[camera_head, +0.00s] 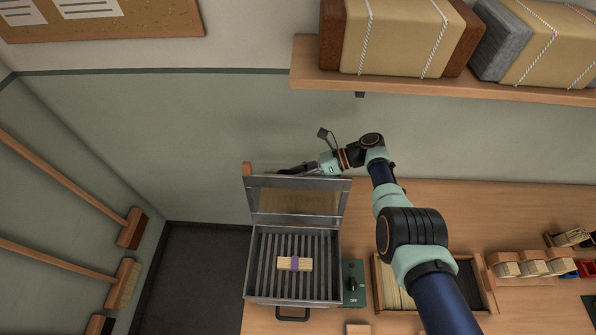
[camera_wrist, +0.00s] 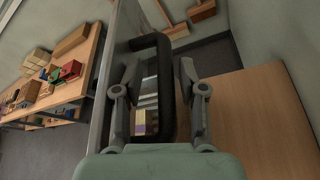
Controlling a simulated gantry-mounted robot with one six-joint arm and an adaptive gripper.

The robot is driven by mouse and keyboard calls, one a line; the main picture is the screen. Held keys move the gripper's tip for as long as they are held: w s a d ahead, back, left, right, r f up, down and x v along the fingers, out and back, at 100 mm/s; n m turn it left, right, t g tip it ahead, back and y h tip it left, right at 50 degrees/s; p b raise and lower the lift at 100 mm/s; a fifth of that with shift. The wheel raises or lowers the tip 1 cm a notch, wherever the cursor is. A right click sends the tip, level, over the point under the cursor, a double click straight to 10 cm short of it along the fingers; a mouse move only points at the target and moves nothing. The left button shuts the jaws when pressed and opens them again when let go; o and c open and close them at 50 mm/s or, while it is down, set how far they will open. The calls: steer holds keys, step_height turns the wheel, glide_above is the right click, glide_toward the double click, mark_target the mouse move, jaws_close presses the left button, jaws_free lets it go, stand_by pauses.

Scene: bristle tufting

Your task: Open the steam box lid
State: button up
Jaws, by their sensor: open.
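The steam box (camera_head: 249,270) is a grey metal box with a slatted floor on the bench. Its framed lid (camera_head: 265,181) with a clear panel stands raised at the back of the box, roughly upright. A bristle bundle (camera_head: 295,264) with a purple band lies on the slats; it also shows through the panel in the wrist view (camera_wrist: 141,126). My gripper (camera_head: 290,170) is at the lid's upper edge, partly hidden behind it. In the wrist view my gripper (camera_wrist: 158,75) is open, with a bar of the black lid handle (camera_wrist: 154,42) between its fingers; contact is unclear.
A green control box (camera_head: 353,283) with a knob stands right of the steam box. A tray of bristles (camera_head: 388,290) and wooden brush blocks (camera_head: 518,264) are farther right. A shelf (camera_head: 430,88) with wrapped parcels overhangs the back. Brooms (camera_head: 130,228) hang at left.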

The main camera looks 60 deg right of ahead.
step_height(320, 180, up, 10)
stand_by(0.5)
stand_by(0.4)
